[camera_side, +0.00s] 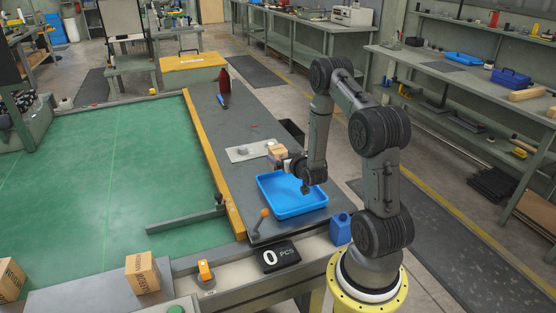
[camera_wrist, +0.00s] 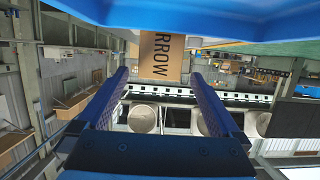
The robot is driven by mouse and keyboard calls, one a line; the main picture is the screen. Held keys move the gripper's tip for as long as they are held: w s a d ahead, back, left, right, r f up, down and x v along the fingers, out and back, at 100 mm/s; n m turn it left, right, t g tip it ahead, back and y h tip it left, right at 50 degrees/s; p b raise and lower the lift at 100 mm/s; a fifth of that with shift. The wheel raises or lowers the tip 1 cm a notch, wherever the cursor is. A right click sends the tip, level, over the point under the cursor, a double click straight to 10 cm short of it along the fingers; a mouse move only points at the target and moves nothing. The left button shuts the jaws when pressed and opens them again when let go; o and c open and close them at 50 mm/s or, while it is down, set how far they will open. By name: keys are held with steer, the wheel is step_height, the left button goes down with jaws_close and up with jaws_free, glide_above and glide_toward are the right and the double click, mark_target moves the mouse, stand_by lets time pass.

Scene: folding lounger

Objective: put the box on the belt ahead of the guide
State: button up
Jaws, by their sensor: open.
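A small cardboard box (camera_side: 277,152) shows just past my gripper (camera_side: 285,164), behind the blue tray; whether it rests on the bench is unclear. In the wrist view the box (camera_wrist: 164,52) bears dark lettering ending in "RROW" and lies ahead of the fingertips, with a gap on each side. My gripper (camera_wrist: 160,76) is open, its two blue fingers apart. The green belt (camera_side: 110,160) lies left of the bench. The guide seems to be the dark bar (camera_side: 186,219) reaching over the belt's near right part.
The blue tray (camera_side: 262,189) sits under my wrist. Cardboard boxes stand at the near left, one (camera_side: 143,274) on the near ledge. A yellow rail (camera_side: 212,160) borders the belt. A grey plate (camera_side: 247,151) and a red bottle (camera_side: 224,88) stand on the bench. The belt is largely clear.

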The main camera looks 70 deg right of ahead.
mark_target(277, 147)
steer(key=x, duration=0.8)
steer(key=shift+w+d+r, duration=0.1)
steer(key=shift+w+d, duration=0.05)
steer(key=shift+c, duration=0.2)
steer(key=shift+r, duration=0.1)
jaws_close()
steer(key=shift+r, duration=0.1)
steer(key=shift+r, duration=0.55)
steer(key=s+a+r, duration=0.1)
steer(key=r, duration=0.1)
steer(key=s+a+r, duration=0.1)
steer(key=r, duration=0.1)
steer(key=s+a+r, duration=0.1)
steer(key=r, duration=0.2)
steer(key=r+v, duration=0.1)
steer(key=v, duration=0.9)
steer(key=shift+a+r, duration=0.25)
steer(key=shift+r, duration=0.1)
